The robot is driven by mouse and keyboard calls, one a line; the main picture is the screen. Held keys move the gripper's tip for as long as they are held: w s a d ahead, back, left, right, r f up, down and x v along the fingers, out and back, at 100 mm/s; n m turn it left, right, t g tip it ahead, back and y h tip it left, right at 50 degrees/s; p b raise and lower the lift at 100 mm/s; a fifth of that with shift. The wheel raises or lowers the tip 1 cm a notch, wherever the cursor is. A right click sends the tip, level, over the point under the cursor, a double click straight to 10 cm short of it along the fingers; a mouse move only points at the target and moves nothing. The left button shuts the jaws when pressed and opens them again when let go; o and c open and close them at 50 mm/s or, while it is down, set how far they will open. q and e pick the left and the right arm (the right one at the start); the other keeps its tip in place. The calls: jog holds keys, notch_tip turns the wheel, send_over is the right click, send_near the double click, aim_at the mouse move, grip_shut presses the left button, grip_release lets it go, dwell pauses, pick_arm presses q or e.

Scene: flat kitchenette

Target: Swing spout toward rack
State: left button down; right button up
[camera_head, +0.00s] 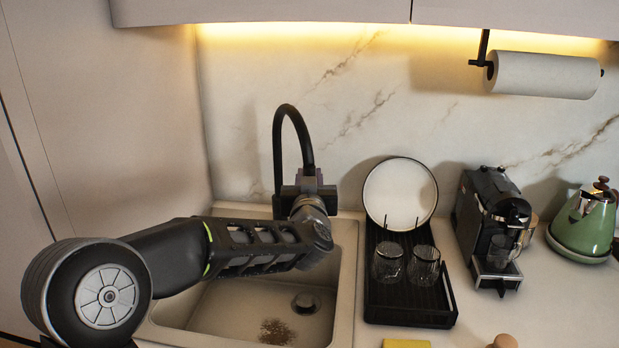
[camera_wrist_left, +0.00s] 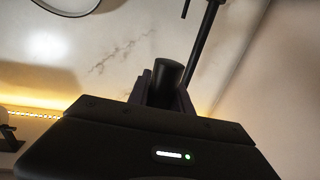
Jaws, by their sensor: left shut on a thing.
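The black gooseneck spout (camera_head: 290,112) arches up behind the sink, and its downturned end hangs toward the front right. My left gripper (camera_head: 308,182) is shut on the spout near that end. In the left wrist view the dark, round spout end (camera_wrist_left: 167,80) sits between the two fingers, with a thinner black tube (camera_wrist_left: 205,45) beside it. The faucet base is hidden behind my gripper and arm. The black dish rack (camera_head: 410,310) stands on the counter to the right of the sink, holding a white plate (camera_head: 400,192) and two clear glasses. My right gripper is not in view.
The sink (camera_head: 345,270) lies below my left arm, with a drain and a brownish patch inside. A coffee machine (camera_head: 485,225) and a green kettle (camera_head: 585,225) stand right of the rack. A yellow sponge (camera_head: 405,344) lies in front. The marble wall is close behind the spout.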

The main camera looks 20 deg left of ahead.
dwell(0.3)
pick_arm(q)
jog(key=c, duration=1.1)
grip_release()
jog(key=shift+a, duration=0.1)
jog(key=shift+c, duration=0.2)
jog(key=b+v, duration=0.1)
jog(key=v, duration=0.6)
jog(key=shift+s+d+b, duration=0.2)
jog(key=shift+s+b, duration=0.15)
